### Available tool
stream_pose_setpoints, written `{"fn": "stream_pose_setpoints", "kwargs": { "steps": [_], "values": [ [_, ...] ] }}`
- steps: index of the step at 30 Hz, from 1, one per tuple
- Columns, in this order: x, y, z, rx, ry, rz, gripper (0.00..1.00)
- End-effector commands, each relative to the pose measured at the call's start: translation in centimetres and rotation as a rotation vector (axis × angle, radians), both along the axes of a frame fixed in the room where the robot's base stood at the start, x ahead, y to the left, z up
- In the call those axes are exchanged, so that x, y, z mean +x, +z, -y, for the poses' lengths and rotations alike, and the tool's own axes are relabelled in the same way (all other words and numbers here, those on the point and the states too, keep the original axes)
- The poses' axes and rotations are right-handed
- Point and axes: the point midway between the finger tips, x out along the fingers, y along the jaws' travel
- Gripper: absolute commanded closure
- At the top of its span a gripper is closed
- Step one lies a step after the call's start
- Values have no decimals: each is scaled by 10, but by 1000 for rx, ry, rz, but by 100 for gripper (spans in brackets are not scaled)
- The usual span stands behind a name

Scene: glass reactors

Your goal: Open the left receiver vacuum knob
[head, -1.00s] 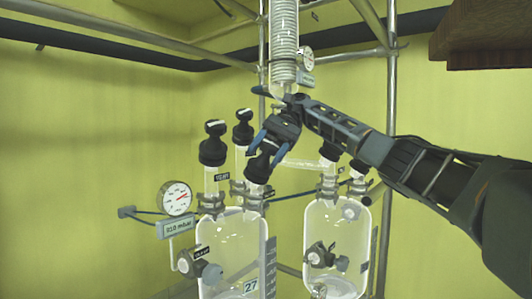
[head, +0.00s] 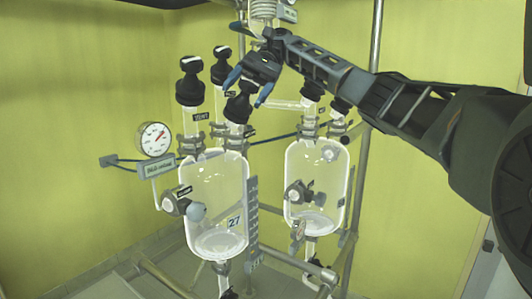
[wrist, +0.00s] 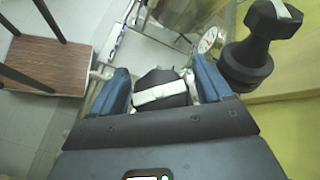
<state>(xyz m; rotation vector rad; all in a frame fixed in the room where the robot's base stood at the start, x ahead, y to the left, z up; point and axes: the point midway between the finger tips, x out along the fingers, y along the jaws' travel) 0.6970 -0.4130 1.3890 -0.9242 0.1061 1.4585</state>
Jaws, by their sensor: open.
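The left receiver (head: 215,205) is a clear glass vessel with a "27" label. Several black knobs stand on its top: a left one (head: 190,82) over a tag that seems to read VENT, a back one (head: 221,66), and a front right one (head: 238,108). The back knob's tag is too small to read surely. My gripper (head: 248,86) is open, its blue fingers either side of the front right knob's top. In the wrist view that knob (wrist: 160,92), with a white stripe, lies between the fingers. I cannot tell whether they touch it.
Another black knob (wrist: 250,62) stands close right of the fingers in the wrist view. A pressure gauge (head: 153,139) is left of the receiver. A second glass vessel (head: 315,190) stands to the right, among metal frame poles (head: 365,120).

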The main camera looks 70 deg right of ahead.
Motion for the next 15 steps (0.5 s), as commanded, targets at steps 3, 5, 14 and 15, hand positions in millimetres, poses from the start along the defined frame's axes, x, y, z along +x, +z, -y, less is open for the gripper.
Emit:
{"fn": "stream_pose_setpoints", "kwargs": {
  "steps": [3,5,14,15],
  "values": [
    [0,-1,0,6,-8,2,22],
    [0,-1,0,14,-17,6,22],
    [3,0,-1,75,-122,22,22],
    [3,0,-1,85,-139,25,22]
  ]
}}
